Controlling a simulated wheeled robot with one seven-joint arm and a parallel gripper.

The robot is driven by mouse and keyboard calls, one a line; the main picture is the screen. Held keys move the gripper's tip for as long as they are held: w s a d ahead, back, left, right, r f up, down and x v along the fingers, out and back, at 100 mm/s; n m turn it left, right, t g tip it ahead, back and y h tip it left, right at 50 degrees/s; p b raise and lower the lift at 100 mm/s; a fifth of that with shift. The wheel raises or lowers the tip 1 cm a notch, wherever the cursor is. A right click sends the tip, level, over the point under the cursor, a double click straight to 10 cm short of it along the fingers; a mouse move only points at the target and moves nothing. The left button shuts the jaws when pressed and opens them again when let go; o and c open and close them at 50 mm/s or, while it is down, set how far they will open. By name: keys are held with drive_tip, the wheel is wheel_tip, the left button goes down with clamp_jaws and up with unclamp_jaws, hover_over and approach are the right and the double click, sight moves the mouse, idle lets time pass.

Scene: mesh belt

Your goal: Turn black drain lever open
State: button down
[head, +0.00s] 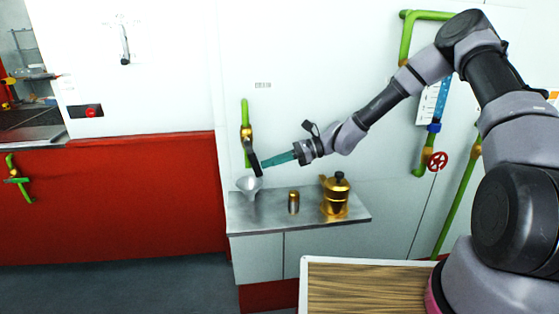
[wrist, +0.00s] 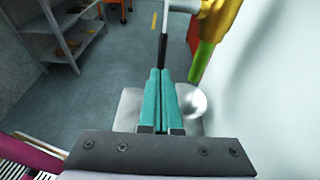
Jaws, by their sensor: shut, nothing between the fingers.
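The black drain lever (head: 254,160) hangs steeply down, slightly tilted to the right at its lower end, from a brass valve (head: 246,132) on a green pipe (head: 245,108). My gripper (head: 264,163) has teal fingers, shut together and empty, with the tips right beside the lever's right side. In the wrist view my shut fingertips (wrist: 160,72) point at the black lever (wrist: 163,45), which lies straight ahead of them. The brass valve (wrist: 224,22) and green pipe (wrist: 203,60) are to its right. I cannot tell whether the tips touch the lever.
A metal funnel (head: 249,186) stands below the lever on a grey shelf (head: 275,212). A small brass shaker (head: 294,202) and a brass pot (head: 336,195) stand to its right, below my arm. A wood-topped table (head: 365,285) is in front. The wall is close behind.

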idle(0.3)
drive_tip(key=shift+s+a+f+g+y, duration=0.15)
drive_tip(key=shift+a+f+y, duration=0.2)
drive_tip(key=shift+a, duration=0.2)
drive_tip(key=shift+s+a+f+g+y, duration=0.15)
drive_tip(key=shift+a+f+y, duration=0.1)
drive_tip(key=shift+a+f, duration=0.25)
drive_tip(key=f+v, duration=0.2)
drive_tip(key=v, duration=1.1)
drive_tip(key=s+d+r+n+t+h, duration=0.2)
drive_tip(key=s+d+r+n+h, duration=0.25)
drive_tip(key=d+r, duration=0.45)
drive_tip(key=s+d+r+n+t+h, duration=0.2)
drive_tip(key=s+d+r+n+h, duration=0.35)
drive_tip(key=r, duration=0.65)
drive_tip(key=s+d+r+n+t+h, duration=0.1)
drive_tip(key=s+d+r+t+h, duration=0.2)
drive_tip(key=s+d+r+t, duration=0.4)
drive_tip(key=s+d+r, duration=0.4)
drive_tip(key=shift+s+r, duration=0.2)
drive_tip(key=shift+s, duration=0.1)
